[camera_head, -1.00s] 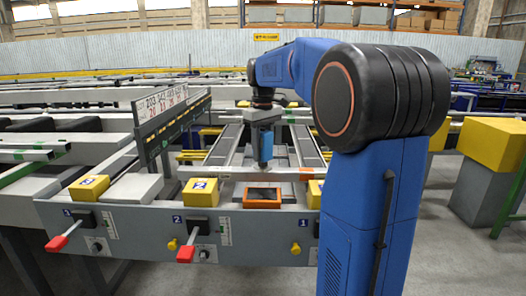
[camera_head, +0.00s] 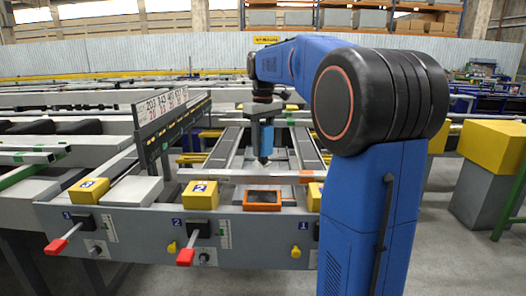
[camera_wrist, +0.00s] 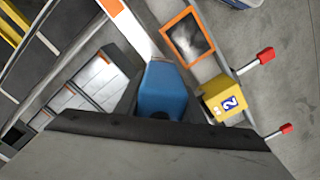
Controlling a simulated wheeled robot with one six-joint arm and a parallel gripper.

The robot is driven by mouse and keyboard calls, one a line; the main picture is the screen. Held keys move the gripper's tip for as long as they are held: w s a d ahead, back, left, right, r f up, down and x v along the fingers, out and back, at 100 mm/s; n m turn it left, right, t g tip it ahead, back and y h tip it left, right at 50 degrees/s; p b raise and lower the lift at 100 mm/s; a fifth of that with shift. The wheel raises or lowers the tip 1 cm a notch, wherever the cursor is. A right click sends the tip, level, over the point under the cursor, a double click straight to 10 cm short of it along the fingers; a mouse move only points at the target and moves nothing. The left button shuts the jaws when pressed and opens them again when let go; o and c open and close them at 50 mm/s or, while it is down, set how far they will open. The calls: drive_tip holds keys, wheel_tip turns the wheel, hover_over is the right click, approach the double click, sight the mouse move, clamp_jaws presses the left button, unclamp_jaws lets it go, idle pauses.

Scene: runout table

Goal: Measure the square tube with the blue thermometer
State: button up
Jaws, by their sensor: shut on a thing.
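My gripper (camera_head: 261,133) is shut on the blue thermometer (camera_head: 268,140) and holds it upright with its dark tip down, above the table. The thermometer also shows large between the dark jaws in the wrist view (camera_wrist: 162,88); its tip is hidden there. A pale bar with an orange end, which looks like the square tube (camera_head: 235,175), lies across the table below and beyond the orange-framed tray. It passes beside the thermometer in the wrist view (camera_wrist: 138,32). The tip appears apart from the bar; the exact gap cannot be told.
The orange-framed tray (camera_head: 262,207) sits at the table's front edge, beside a yellow block marked 2 (camera_head: 200,195). Red-handled levers (camera_head: 186,256) stick out in front. An upright sign board (camera_head: 165,130) stands to the left of my gripper.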

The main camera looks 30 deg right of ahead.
sight(263, 125)
drive_tip(key=shift+r, duration=2.05)
